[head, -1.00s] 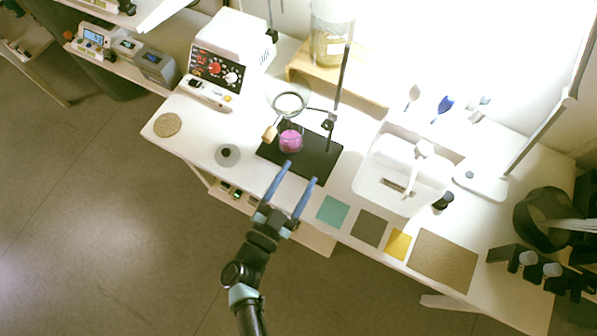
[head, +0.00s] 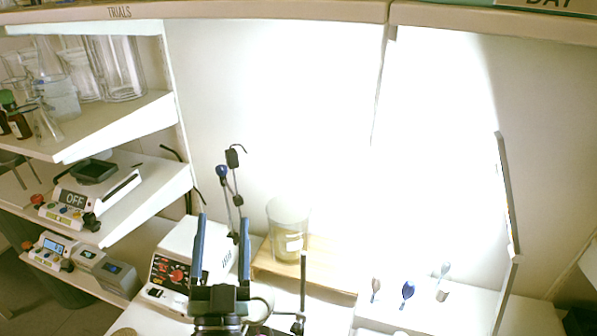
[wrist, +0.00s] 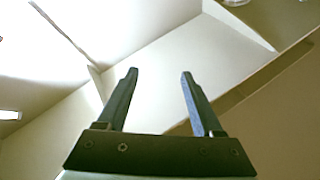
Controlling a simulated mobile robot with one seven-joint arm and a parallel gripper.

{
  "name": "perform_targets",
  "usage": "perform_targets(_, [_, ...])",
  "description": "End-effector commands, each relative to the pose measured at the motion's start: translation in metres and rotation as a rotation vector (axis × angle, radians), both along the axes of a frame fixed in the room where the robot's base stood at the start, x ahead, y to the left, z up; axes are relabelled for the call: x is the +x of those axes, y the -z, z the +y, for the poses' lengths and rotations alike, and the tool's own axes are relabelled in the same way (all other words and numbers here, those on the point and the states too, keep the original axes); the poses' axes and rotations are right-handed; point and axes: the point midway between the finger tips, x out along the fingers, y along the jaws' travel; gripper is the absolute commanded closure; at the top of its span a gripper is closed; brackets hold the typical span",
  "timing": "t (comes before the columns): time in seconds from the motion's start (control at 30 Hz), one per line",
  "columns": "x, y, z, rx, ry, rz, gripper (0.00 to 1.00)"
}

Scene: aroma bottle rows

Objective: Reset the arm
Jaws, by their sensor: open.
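My gripper (head: 222,219) is open and empty, with two blue fingers pointing up in the head view, in front of the white machine with the red dial (head: 178,272). In the wrist view my gripper (wrist: 158,74) also shows open, with nothing between the fingers and pale wall or ceiling surfaces beyond. The arm below the gripper is mostly out of the head view.
Shelves at left hold glassware (head: 118,68) and a device reading OFF (head: 84,197). A glass cylinder (head: 288,230) stands on a wooden stand (head: 325,281) behind the gripper. A thin metal stand rod (head: 303,285) rises to its right. Blue and tan spoons (head: 408,290) are at right.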

Motion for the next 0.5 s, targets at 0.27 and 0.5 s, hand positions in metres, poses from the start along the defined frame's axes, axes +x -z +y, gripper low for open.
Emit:
perform_targets(0.27, [-0.021, -0.219, -0.022, -0.192, -0.023, -0.257, 0.32])
perform_targets(0.5, [-0.095, -0.346, -0.081, -0.309, 0.164, -0.344, 0.32])
